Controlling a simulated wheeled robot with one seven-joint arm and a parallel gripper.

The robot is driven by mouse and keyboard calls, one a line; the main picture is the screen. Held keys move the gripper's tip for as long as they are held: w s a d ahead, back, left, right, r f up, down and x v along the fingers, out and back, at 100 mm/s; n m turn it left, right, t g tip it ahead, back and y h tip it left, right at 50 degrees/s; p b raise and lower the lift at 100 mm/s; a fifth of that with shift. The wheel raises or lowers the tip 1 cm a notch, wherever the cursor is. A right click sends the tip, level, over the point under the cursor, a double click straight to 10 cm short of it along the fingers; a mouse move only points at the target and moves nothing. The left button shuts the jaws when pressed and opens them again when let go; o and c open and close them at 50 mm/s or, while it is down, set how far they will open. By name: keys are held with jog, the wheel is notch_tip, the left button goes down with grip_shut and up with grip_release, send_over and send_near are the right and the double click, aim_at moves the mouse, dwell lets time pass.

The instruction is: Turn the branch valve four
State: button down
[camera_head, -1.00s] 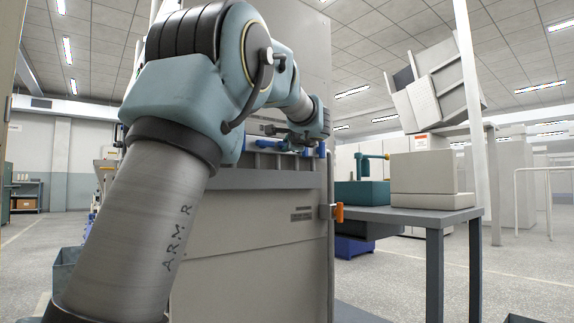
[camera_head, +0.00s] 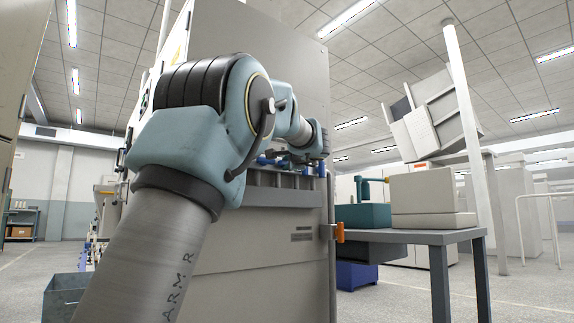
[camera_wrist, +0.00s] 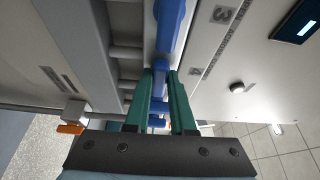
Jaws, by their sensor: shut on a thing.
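My gripper (camera_wrist: 160,78) has two teal fingers and is shut on a blue valve handle (camera_wrist: 160,66) beside the panel label 4 (camera_wrist: 196,71). Part of the blue handle also shows lower down between the fingers, and the fingers hide the rest. Another long blue bar (camera_wrist: 170,22) runs above it in the wrist view, beside the label 3 (camera_wrist: 221,14). In the head view, my gripper (camera_head: 297,157) is at the grey cabinet's ledge, small and partly hidden by my arm, with blue parts (camera_head: 322,169) by it.
An orange-handled fitting (camera_head: 339,232) sticks out at the cabinet's right edge. A grey table (camera_head: 420,238) to the right carries a teal box (camera_head: 363,215) and a beige box (camera_head: 432,195). A dark display (camera_wrist: 297,20) and round knob (camera_wrist: 237,87) are on the panel.

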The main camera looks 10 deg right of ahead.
jog(key=c, duration=0.8)
grip_release()
jog(key=shift+o, duration=0.2)
jog(key=s, duration=1.1)
jog(key=shift+d, duration=0.3)
jog(key=shift+w+f, duration=0.1)
